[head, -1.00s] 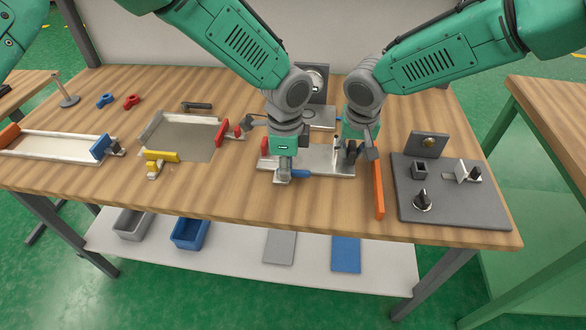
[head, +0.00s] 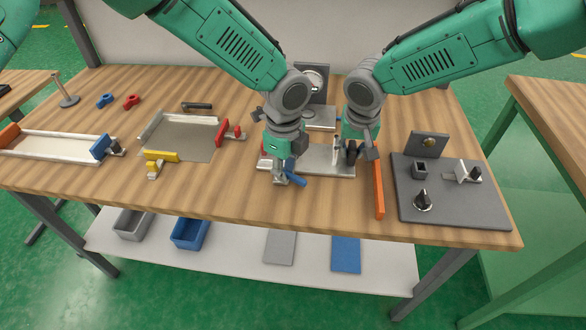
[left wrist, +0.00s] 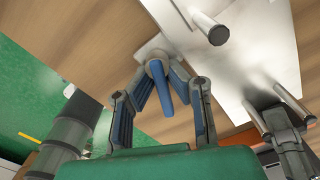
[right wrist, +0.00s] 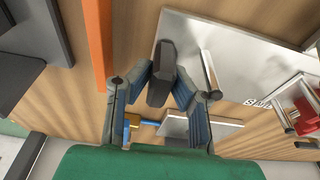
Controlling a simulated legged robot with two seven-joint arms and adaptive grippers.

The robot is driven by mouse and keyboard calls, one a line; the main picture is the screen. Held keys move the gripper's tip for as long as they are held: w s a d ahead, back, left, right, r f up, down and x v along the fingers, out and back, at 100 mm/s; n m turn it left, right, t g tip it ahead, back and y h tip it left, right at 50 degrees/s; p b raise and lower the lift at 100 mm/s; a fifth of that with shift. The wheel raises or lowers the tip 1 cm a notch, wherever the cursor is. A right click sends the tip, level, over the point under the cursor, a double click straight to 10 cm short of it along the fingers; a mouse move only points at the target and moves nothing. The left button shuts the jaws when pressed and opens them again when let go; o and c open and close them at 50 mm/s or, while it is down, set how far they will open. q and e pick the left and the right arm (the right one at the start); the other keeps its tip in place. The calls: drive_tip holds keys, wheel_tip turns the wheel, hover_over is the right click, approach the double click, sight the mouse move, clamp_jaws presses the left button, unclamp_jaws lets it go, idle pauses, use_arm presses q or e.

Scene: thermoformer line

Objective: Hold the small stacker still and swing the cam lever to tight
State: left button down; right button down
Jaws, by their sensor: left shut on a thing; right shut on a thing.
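The small stacker has a silver base plate (head: 335,165) with upright posts, on the bench in front of me. The blue cam lever (head: 297,181) is at its front left corner and points toward the front right. My left gripper (head: 281,178) is shut on the lever; in the left wrist view the blue lever (left wrist: 160,82) lies between its fingers. My right gripper (head: 352,152) is at the stacker's right end. In the right wrist view its fingers are shut on a dark grey block (right wrist: 161,70) beside the silver plate (right wrist: 235,55). The fingers hide part of the block.
An orange bar (head: 378,190) lies close to the right of the stacker. A dark board (head: 450,210) with knobs is further right. A grey plate fixture with a red stop (head: 221,132) and a yellow clamp (head: 160,157) stand left.

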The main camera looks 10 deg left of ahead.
drive_tip(key=shift+a, duration=0.1)
use_arm(q)
drive_tip(key=m, duration=0.2)
drive_tip(key=shift+s+m, duration=0.1)
drive_tip(key=shift+m, duration=0.3)
use_arm(e)
drive_tip(key=shift+s, duration=0.1)
use_arm(q)
drive_tip(key=shift+a+m, duration=0.1)
drive_tip(key=shift+m, duration=1.3)
drive_tip(key=c, duration=1.5)
unclamp_jaws()
drive_tip(key=shift+s, duration=0.1)
drive_tip(key=shift+r, duration=10)
